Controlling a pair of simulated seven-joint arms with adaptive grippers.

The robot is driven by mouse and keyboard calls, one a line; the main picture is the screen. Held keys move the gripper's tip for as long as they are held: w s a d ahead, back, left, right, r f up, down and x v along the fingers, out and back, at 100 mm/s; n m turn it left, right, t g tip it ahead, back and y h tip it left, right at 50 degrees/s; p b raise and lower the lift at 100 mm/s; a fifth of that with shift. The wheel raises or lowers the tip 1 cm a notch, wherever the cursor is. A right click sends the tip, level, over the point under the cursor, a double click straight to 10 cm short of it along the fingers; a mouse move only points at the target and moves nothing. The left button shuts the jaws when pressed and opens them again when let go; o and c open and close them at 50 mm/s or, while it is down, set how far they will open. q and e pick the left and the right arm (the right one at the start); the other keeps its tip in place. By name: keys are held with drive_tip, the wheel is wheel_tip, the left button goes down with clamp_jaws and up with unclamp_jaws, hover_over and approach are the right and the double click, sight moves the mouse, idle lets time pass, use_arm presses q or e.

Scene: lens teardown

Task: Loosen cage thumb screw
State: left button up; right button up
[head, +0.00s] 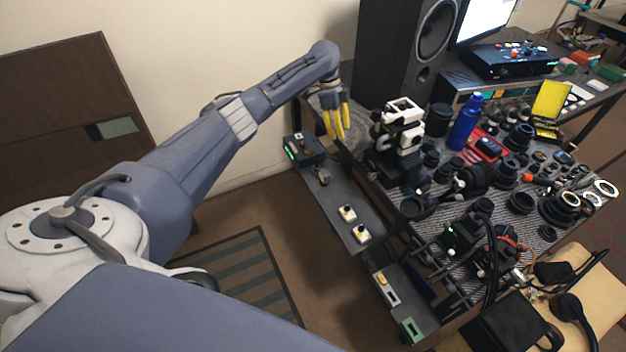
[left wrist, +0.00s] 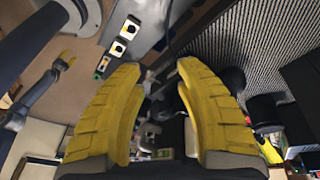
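In the left wrist view the fingers of my left gripper (left wrist: 158,66) are apart. Nothing is clamped between them; dark and white parts (left wrist: 152,130) show through the gap, apparently beyond them. A cage-like assembly with metal rods (head: 462,270) is at the table's near edge. I cannot make out the thumb screw.
A grey shelf (head: 335,205) with small switch boxes (head: 347,213) runs along the table's left side. A tall speaker (head: 385,50) stands behind the gripper.

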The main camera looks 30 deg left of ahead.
use_arm(q)
drive_tip(key=s+a+f, duration=0.1)
drive_tip(key=s+f, duration=0.2)
drive_tip(key=f, duration=0.3)
drive_tip(key=s+a+f+n+y, duration=0.1)
drive_tip(key=s+a+f, duration=0.1)
drive_tip(key=f, duration=0.5)
drive_tip(key=s+a+f, duration=0.1)
drive_tip(key=s+f, duration=0.2)
drive_tip(key=f, duration=0.3)
drive_tip(key=shift+s+a+f+n+y, duration=0.15)
drive_tip(key=shift+s+a+n+y, duration=0.15)
drive_tip(key=shift+o, duration=0.3)
